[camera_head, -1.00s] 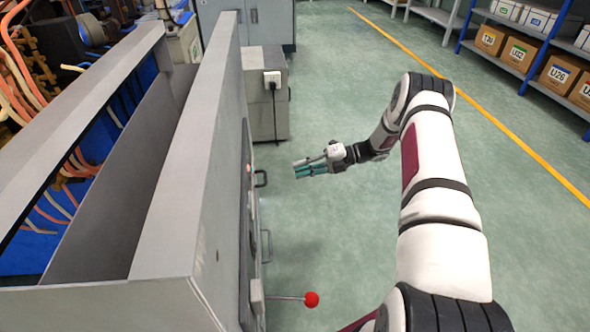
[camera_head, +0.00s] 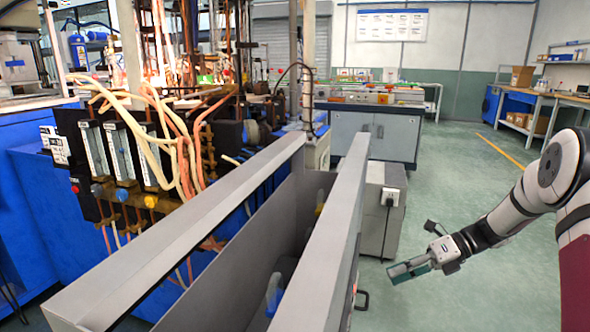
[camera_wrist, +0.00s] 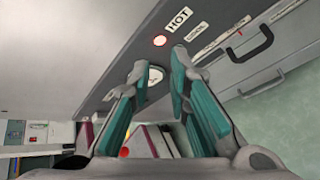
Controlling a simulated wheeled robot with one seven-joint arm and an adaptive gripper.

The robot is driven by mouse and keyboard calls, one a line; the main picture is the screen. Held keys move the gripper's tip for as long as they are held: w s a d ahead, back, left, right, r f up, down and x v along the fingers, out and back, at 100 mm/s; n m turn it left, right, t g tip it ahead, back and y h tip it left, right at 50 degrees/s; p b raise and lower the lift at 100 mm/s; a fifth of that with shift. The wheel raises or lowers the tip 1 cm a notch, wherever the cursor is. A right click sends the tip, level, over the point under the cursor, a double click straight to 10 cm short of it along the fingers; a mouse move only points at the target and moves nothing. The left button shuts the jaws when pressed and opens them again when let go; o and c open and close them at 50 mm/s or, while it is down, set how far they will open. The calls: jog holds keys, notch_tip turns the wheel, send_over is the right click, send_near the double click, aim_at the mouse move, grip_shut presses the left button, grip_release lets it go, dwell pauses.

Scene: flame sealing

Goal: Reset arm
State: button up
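My gripper (camera_head: 408,268) has teal fingers and hangs in front of the grey metal cabinet (camera_head: 330,250), to the right of its front panel. In the wrist view my gripper (camera_wrist: 160,78) has its two fingers apart, with nothing between them. Beyond the fingertips is the cabinet panel, with a "HOT" label (camera_wrist: 178,18), a lit red indicator (camera_wrist: 160,41) and a round white dial (camera_wrist: 154,76) partly behind the left finger. My white arm (camera_head: 545,175) reaches in from the right edge.
A dark handle (camera_wrist: 250,42) sticks out from the panel. A grey box with a socket (camera_head: 383,205) stands behind the cabinet. Blue machinery with hoses and valves (camera_head: 130,170) fills the left. Green floor (camera_head: 450,190) is clear at right. A workbench (camera_head: 375,125) stands at the back.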

jog(key=s+a+r+n+g+h, duration=0.1)
jog(key=s+a+r+n+h, duration=0.25)
jog(key=s+r+n, duration=0.45)
jog(key=s+a+r+n+g+h, duration=0.25)
jog(key=s+a+r+n, duration=0.3)
jog(key=s+r, duration=0.35)
jog(key=s+d+f+n+t+h, duration=0.1)
jog(key=s+n+t+h, duration=0.15)
jog(key=s+n, duration=0.75)
jog(key=s+d+n+t+h, duration=0.15)
jog(key=s+n+h, duration=0.35)
jog(key=s, duration=1)
notch_tip(320, 180, up, 35)
jog(key=n+t+y+p, duration=0.1)
jog(key=t+p, duration=0.2)
jog(key=p, duration=3.1)
jog(key=shift+w+d+r, duration=0.15)
jog(key=shift+w+d, duration=0.05)
jog(key=shift+d, duration=0.1)
jog(key=shift+t, duration=0.25)
